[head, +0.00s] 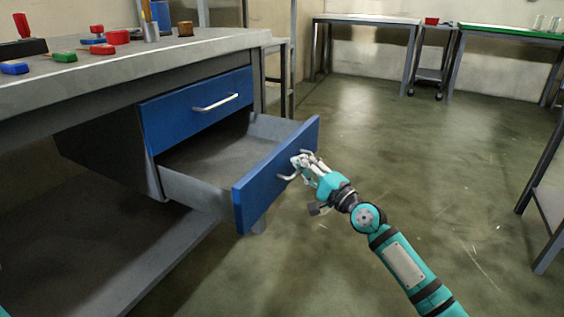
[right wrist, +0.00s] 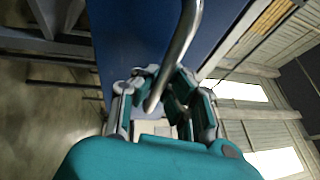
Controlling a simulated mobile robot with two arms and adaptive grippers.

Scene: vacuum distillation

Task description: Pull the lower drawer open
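The lower drawer (head: 262,187) is a blue-fronted grey drawer under the workbench. It is pulled well out, and its empty inside shows in the head view. Its metal handle (head: 286,177) is on the outer face of the front. My right gripper (head: 303,163) is at this handle. In the right wrist view the handle (right wrist: 183,38) runs between the fingers of the right gripper (right wrist: 165,78), which are drawn in close around it. The finger contact is partly hidden. My left gripper is not in view.
The upper blue drawer (head: 196,108) is shut. The workbench top (head: 125,70) holds several red, green and blue items and a cup of tools. The floor (head: 430,170) to the right is open, with tables at the back and the right edge.

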